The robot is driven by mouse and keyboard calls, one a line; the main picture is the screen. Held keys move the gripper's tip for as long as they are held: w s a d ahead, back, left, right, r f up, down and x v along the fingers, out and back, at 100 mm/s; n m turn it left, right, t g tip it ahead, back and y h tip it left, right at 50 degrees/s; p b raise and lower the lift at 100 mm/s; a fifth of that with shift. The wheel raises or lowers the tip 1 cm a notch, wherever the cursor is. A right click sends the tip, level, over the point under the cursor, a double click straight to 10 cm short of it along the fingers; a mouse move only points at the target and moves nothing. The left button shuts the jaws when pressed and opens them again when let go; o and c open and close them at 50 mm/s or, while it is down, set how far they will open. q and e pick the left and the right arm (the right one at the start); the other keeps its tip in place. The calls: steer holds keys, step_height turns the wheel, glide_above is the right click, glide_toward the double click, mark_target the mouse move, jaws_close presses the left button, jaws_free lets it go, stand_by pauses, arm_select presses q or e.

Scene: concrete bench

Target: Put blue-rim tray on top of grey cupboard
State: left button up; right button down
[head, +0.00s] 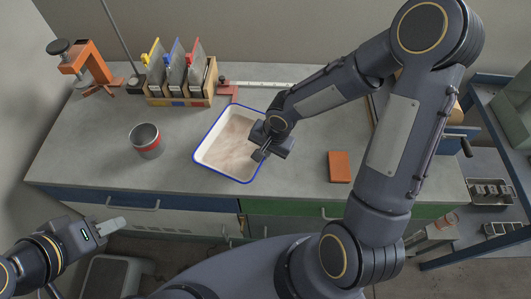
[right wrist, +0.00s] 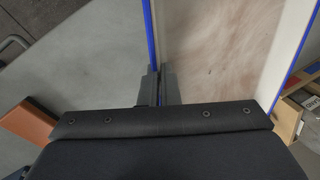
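The blue-rim tray (head: 203,157) is a white, shallow tray with a brownish floor, lying on the concrete bench near its front edge. My right gripper (head: 262,153) is at the tray's right side. In the right wrist view, its fingers (right wrist: 159,88) stand close on either side of the tray's blue-edged wall (right wrist: 152,40) and appear shut on it. My left gripper (head: 118,223) is low at the left, in front of the bench, away from the tray and holding nothing visible; its finger gap does not show clearly. I cannot pick out a grey cupboard with certainty.
A red-banded metal cup (head: 146,141) stands left of the tray, an orange block (head: 340,167) right of it. Behind are a wooden rack (head: 180,95) of files and an orange stand (head: 90,67). A blue-framed shelf (head: 490,80) is at the far right.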

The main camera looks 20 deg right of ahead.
steer(key=shift+w+d+f, duration=0.25)
steer(key=shift+w+f, duration=0.25)
steer(key=shift+f, duration=0.05)
steer(key=shift+d+x, duration=0.15)
steer(key=shift+x, duration=0.7)
steer(key=shift+d+x, duration=0.1)
steer(key=shift+x, duration=0.8)
steer(key=shift+f, duration=0.1)
steer(key=shift+f+b, duration=0.15)
steer(key=shift+b, duration=0.25)
steer(key=c, duration=1.7)
jaws_free()
steer(key=shift+s, duration=0.1)
